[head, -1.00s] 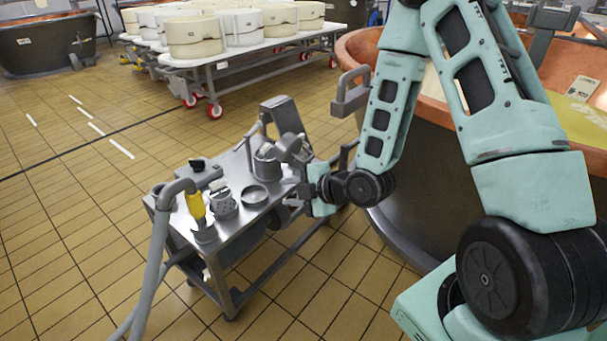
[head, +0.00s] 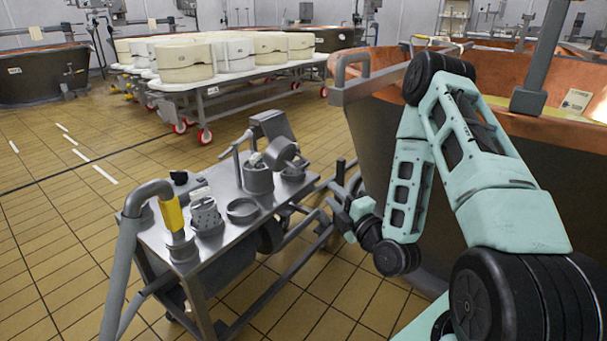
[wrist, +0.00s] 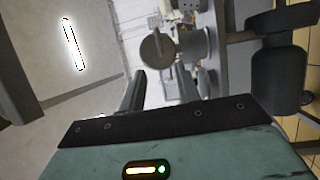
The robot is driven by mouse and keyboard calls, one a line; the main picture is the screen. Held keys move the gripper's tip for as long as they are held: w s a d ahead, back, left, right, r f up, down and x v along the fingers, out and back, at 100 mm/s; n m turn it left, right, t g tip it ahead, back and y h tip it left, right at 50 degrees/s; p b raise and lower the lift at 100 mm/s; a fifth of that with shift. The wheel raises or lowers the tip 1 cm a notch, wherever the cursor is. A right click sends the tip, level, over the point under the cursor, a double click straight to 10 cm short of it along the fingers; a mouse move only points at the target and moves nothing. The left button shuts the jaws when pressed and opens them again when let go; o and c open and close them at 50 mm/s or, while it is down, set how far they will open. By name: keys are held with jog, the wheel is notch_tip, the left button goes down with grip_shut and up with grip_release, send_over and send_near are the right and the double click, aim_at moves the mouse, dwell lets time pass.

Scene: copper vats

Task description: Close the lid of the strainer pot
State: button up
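The strainer pot (head: 258,180) is a grey metal pot standing on the steel cart's top, towards its far right. Its round lid (head: 281,152) stands open, tilted up at the pot's right side. In the wrist view the pot (wrist: 192,44) appears turned sideways, with the lid's disc (wrist: 157,51) beside it, beyond my fingers. My gripper (head: 341,194) is to the right of the cart, apart from pot and lid. In the wrist view its two fingers (wrist: 163,88) are spread with nothing between them.
The steel cart (head: 222,237) also holds a perforated cup (head: 206,216), a shallow ring (head: 242,210) and a yellow-gripped hose (head: 172,213). A large copper vat (head: 385,120) stands close behind my arm. Tiled floor is open at left.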

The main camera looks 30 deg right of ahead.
aim_at(304, 165)
jog(key=w+b, duration=0.1)
jog(key=w, duration=0.4)
jog(key=w+r+b, duration=0.1)
jog(key=w, duration=0.4)
jog(key=w+b, duration=0.1)
jog(key=w, duration=0.3)
jog(key=shift+w+d+r+b, duration=0.35)
jog(key=shift+w, duration=0.05)
grip_shut()
